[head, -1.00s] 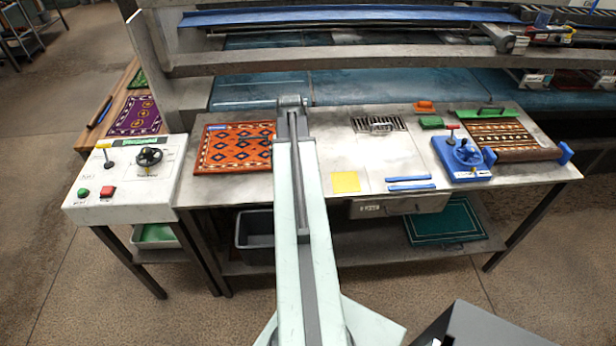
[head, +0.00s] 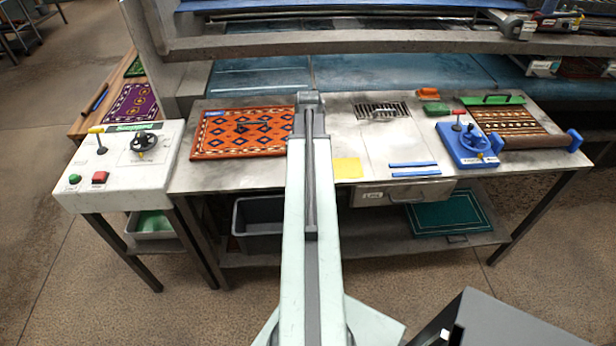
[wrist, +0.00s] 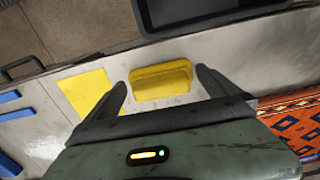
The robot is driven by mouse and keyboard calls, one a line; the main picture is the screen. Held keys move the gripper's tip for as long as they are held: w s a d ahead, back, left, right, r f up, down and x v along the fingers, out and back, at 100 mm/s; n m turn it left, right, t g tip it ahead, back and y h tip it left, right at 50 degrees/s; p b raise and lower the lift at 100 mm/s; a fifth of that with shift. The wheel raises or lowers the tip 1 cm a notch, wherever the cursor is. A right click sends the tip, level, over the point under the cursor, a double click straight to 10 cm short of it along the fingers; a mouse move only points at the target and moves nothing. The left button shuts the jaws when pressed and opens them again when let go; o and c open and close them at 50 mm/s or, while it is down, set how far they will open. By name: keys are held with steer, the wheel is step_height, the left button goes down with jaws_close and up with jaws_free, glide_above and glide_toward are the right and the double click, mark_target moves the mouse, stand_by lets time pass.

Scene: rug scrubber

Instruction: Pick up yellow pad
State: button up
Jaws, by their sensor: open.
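The yellow pad (wrist: 160,80) is a thick block with a raised ridge, lying on the grey metal tabletop in the wrist view. My gripper (wrist: 161,79) is open, with one dark fingertip to the left of the pad and one to the right. Nothing is held; I cannot tell how far above the tabletop the fingertips are. A flat yellow square (wrist: 88,92) lies left of the pad, and it also shows in the head view (head: 347,168). In the head view my arm hides the thick pad and my gripper.
An orange patterned rug (head: 240,133) lies left of my arm. Blue strips (head: 414,164), a drain grate (head: 382,110), a blue device (head: 467,145) and an orange block (head: 429,94) are to the right. A dark bin (head: 258,224) stands on the shelf below.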

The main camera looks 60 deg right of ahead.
steer(key=shift+f, duration=0.75)
steer(key=shift+r, duration=0.2)
steer(key=c, duration=1.2)
steer(key=shift+o, duration=0.2)
step_height(320, 180, up, 10)
steer(key=p, duration=1)
steer(key=shift+r, duration=0.15)
